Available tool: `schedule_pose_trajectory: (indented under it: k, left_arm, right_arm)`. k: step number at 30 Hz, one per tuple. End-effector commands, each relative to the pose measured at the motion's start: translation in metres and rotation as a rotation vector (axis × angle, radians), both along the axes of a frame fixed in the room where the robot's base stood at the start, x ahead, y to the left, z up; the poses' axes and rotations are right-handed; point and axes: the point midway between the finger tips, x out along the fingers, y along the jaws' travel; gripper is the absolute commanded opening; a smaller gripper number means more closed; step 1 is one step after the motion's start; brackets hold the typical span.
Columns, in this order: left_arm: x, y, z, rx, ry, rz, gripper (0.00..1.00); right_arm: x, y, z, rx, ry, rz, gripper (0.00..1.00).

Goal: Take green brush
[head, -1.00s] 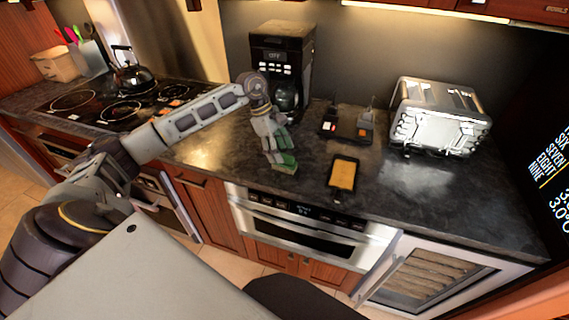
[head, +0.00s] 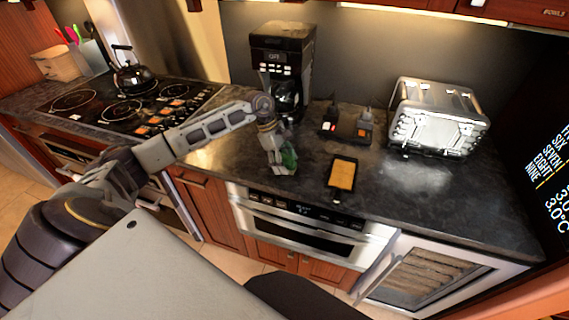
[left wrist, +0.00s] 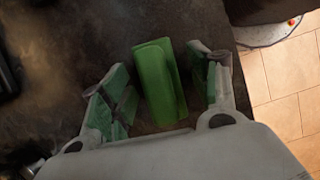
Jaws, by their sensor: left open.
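The green brush (head: 290,158) lies on the dark countertop near its front edge, left of the yellow-topped item. In the head view my left gripper (head: 279,160) is down at the brush and covers part of it. In the left wrist view the green brush (left wrist: 160,82) stands between the two parted fingers of my left gripper (left wrist: 158,65). The gripper is open, and a gap shows on both sides of the brush. Whether the fingers touch the counter cannot be told. My right gripper is not in view.
A coffee maker (head: 281,62) stands behind my left gripper. A dark item with a yellow top (head: 342,174) lies to the right, and a small dark device (head: 347,127) and a silver toaster (head: 437,117) stand farther right. The stove (head: 125,105) is at left. A microwave drawer (head: 300,225) is below the counter.

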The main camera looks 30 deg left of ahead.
Motion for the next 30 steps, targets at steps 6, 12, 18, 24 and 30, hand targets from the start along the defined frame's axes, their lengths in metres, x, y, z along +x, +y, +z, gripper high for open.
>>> schedule_pose_trajectory:
  k: [6,12,18,24,30]
  left_arm:
    - [0.0,0.0001,0.0003,0.0,0.0,0.0,0.58]
    - [0.0,0.0002,0.0004,0.0,0.0,0.0,0.32]
    - [0.0001,0.0002,0.0005,0.0,0.0,0.0,0.11]
    - [0.0001,0.0001,0.0008,0.0,0.0,0.0,0.11]
    - [0.0006,0.0004,0.0078,0.0,-0.001,-0.001,0.11]
  right_arm:
    - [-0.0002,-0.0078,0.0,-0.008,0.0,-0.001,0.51]
    - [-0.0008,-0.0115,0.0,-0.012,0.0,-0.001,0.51]
    - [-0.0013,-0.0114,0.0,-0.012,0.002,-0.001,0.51]
    - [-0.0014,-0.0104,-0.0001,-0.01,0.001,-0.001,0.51]
    - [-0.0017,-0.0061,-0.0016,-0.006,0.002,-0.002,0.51]
